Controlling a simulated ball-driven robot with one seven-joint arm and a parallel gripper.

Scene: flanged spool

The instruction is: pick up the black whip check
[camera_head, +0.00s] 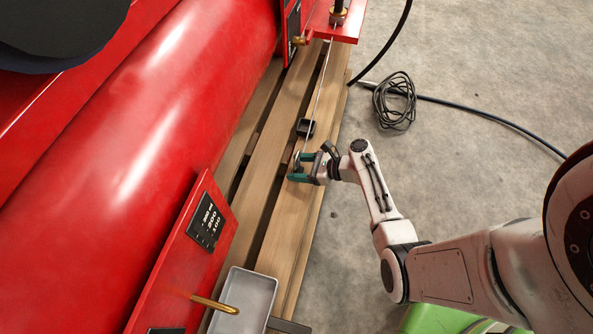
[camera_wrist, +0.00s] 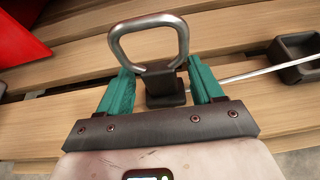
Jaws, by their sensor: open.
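The black whip check shows in the wrist view as a black block (camera_wrist: 165,88) with a rounded metal loop (camera_wrist: 148,38) and a thin pale cable (camera_wrist: 255,72) running right. In the head view the cable (camera_head: 321,87) runs along the planks toward the red plate at the top. My gripper (camera_head: 300,167) has green fingers, and in the wrist view my gripper (camera_wrist: 161,82) is open around the block. A gap shows on the left side; contact on the right is unclear. The loop rises above the fingertips.
A black hollow piece (camera_head: 306,127) lies on the wooden planks (camera_head: 292,215) near the cable. The large red drum (camera_head: 140,150) is left. A grey tray (camera_head: 246,297) is below. Coiled black cable (camera_head: 396,100) lies on open concrete floor to the right.

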